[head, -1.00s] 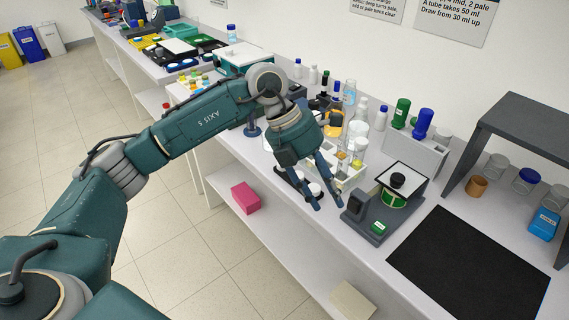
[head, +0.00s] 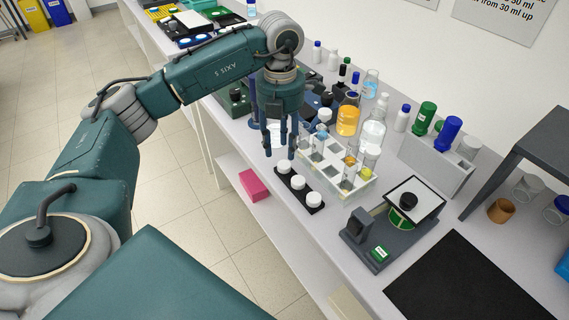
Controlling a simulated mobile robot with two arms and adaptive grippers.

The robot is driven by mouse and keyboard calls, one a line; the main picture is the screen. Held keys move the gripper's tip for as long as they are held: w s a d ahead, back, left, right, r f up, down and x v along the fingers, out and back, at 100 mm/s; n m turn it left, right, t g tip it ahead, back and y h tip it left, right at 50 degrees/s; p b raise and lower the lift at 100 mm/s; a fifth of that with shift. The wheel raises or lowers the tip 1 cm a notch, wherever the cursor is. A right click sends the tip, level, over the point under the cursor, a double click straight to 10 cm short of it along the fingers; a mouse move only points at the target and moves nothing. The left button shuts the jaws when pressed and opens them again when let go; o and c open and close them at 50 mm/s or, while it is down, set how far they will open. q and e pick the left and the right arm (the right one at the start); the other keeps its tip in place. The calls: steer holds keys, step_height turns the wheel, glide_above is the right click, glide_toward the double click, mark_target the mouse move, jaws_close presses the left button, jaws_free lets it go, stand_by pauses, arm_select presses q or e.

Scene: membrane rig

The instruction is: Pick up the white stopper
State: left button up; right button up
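Three white round pieces, which look like white stoppers, sit in a row on a black strip (head: 291,188) near the bench's front edge. They are a far one (head: 284,167), a middle one (head: 298,182) and a near one (head: 313,199). My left gripper (head: 280,153) points down just above the far end of the strip, over the far stopper. Its fingers are apart with nothing seen between them. I cannot tell whether a fingertip touches the stopper. My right gripper is out of view.
Close to the right of the strip stands a pale rack (head: 331,167) with glass tubes. An orange-filled bottle (head: 348,118) stands behind it. A dark device with a green label (head: 380,251) and a black mat (head: 470,285) are nearer. A pink box (head: 254,185) lies on the lower shelf.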

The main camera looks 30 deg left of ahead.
mark_target(283, 165)
arm_select(q)
steer(key=shift+w+f, duration=0.25)
steer(key=shift+f, duration=0.55)
step_height(283, 165, down, 4)
steer(key=shift+s+d+f+p, duration=0.1)
steer(key=shift+d+f+p, duration=0.05)
steer(key=shift+p, duration=1)
steer(key=shift+f, duration=0.3)
steer(key=c, duration=0.5)
